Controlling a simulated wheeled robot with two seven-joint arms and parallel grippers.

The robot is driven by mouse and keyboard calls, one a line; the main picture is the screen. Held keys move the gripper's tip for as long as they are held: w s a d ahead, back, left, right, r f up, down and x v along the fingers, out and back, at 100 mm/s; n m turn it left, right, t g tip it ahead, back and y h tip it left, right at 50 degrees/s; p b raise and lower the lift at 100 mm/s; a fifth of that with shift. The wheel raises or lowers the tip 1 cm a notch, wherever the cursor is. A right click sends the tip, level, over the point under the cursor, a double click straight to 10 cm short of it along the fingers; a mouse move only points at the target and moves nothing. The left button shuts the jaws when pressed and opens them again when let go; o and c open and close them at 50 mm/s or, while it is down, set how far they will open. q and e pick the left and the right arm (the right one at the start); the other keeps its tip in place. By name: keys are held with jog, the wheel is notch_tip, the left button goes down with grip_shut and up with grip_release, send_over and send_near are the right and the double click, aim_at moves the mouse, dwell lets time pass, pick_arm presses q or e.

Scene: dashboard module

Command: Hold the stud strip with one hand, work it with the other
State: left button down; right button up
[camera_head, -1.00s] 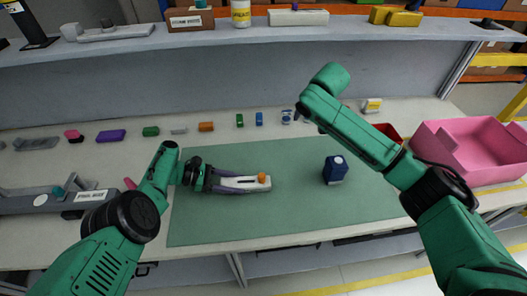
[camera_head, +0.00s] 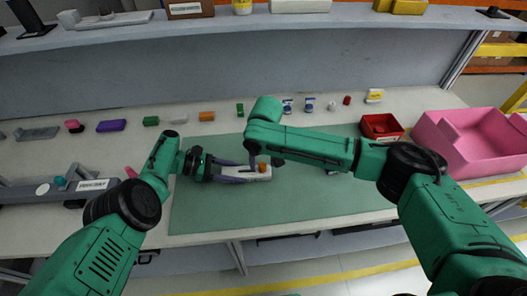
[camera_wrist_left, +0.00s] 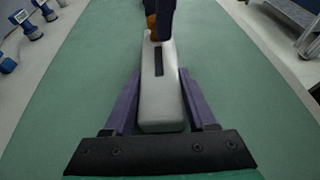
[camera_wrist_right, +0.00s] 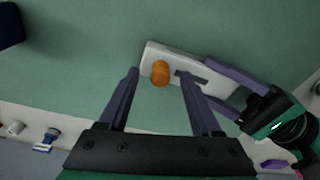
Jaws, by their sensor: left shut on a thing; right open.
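The stud strip (camera_head: 240,174) is a pale bar with a dark slot and an orange stud (camera_head: 263,168) near its far end. It lies on the green mat (camera_head: 215,215). My left gripper (camera_head: 243,175) is shut on its near part; the left wrist view shows a finger along each side of the strip (camera_wrist_left: 160,95). My right gripper (camera_wrist_right: 158,75) is open and reaches down over the strip. In the right wrist view the orange stud (camera_wrist_right: 160,73) shows between its fingertips. Contact with the stud cannot be told.
A red bin (camera_head: 381,128) and a pink crate (camera_head: 470,145) stand at the right. Several small coloured parts line the back of the table. A grey fixture (camera_head: 75,190) lies at the left. A dark blue block (camera_wrist_right: 10,25) is mostly hidden behind my right arm in the head view.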

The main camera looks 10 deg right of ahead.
aim_at(263, 165)
jog(key=shift+w+f, duration=0.1)
jog(key=shift+f, duration=0.5)
grip_shut()
jog(key=shift+r, duration=0.1)
jog(key=shift+r, duration=3)
pick_arm(q)
jog(key=shift+c, duration=0.6)
grip_release()
